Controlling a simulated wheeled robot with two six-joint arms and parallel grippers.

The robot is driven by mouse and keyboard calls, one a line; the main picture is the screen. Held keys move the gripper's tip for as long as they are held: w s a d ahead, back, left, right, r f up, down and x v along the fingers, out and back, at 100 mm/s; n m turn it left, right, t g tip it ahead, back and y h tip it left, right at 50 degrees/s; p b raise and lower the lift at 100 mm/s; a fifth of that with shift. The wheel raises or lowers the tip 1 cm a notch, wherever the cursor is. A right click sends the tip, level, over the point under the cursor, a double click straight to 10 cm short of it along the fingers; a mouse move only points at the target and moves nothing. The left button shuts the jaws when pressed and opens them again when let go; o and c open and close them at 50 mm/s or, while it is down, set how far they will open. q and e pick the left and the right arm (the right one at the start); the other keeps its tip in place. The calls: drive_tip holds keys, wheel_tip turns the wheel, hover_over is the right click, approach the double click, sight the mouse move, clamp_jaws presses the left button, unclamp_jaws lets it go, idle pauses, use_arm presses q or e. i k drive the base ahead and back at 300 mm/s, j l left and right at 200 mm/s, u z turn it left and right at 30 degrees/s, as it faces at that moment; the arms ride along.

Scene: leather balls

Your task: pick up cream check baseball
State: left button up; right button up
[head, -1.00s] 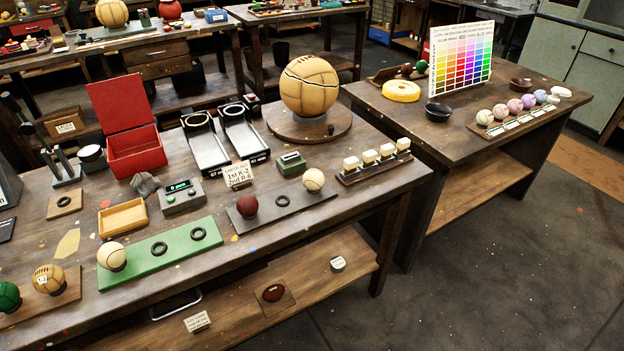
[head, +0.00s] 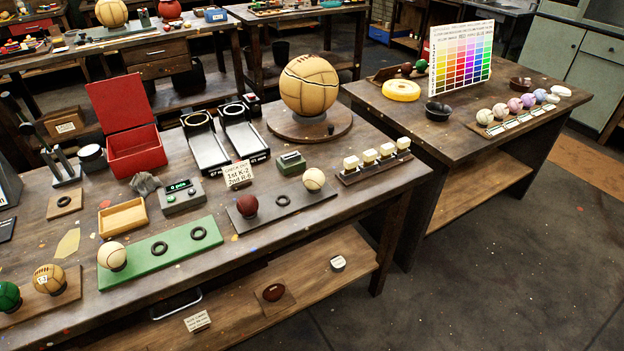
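A cream ball with dark stitching (head: 112,256) rests at the left end of a green board (head: 160,262), beside two empty black rings. Another cream ball (head: 314,179) sits at the right end of a dark grey board (head: 282,212), with a dark red ball (head: 247,206) at the other end and an empty black ring between. I cannot tell from the view which of the two cream balls is the check baseball. Neither of my grippers is in view.
A small sign (head: 239,174), a grey device with a green display (head: 182,196) and a wooden tray (head: 123,217) stand behind the boards. A large tan ball (head: 309,86) is on a round base. A second table (head: 470,130) stands to the right, with open floor in front.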

sight(313, 178)
drive_tip(key=i+l+u, duration=0.15)
drive_tip(key=l+u, duration=0.6)
drive_tip(key=u, duration=0.15)
drive_tip(key=l+u, duration=0.45)
drive_tip(key=i+j, duration=0.05)
